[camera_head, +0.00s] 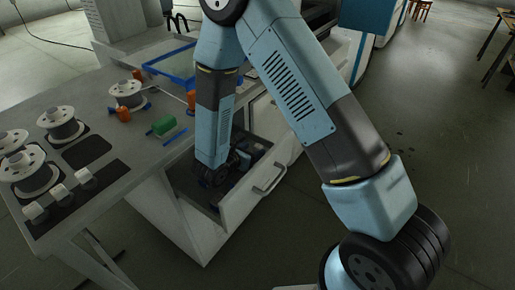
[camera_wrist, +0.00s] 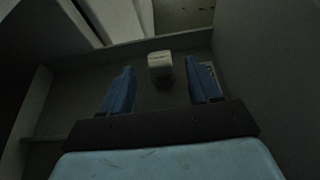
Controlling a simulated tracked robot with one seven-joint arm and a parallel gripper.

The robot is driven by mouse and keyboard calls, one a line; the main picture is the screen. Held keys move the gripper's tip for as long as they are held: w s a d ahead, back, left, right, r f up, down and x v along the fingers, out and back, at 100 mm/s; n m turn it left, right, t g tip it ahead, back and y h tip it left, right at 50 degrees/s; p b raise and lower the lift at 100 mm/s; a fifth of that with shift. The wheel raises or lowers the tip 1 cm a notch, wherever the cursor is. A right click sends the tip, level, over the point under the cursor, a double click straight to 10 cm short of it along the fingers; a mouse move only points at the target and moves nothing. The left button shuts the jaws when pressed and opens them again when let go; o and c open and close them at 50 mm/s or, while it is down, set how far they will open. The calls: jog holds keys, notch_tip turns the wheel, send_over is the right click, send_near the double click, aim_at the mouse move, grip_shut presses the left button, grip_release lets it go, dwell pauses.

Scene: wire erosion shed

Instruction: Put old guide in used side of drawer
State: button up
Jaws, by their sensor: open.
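The drawer (camera_head: 238,207) is pulled out from the bench, and my gripper (camera_head: 212,180) is down inside it. In the wrist view my gripper (camera_wrist: 160,88) is open, its two blue fingers apart with nothing clasped. A small pale block (camera_wrist: 160,64), which may be the old guide, lies on the dark drawer floor (camera_wrist: 75,85), just beyond the gap between the fingertips. It looks apart from both fingers. I cannot read any label for the used side. My arm hides part of the drawer in the head view.
Drawer walls (camera_wrist: 35,105) stand close around my gripper. A blue-framed tray (camera_head: 170,64) lies at the back.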

jog(key=shift+v, duration=3.1)
jog(key=shift+c, duration=0.3)
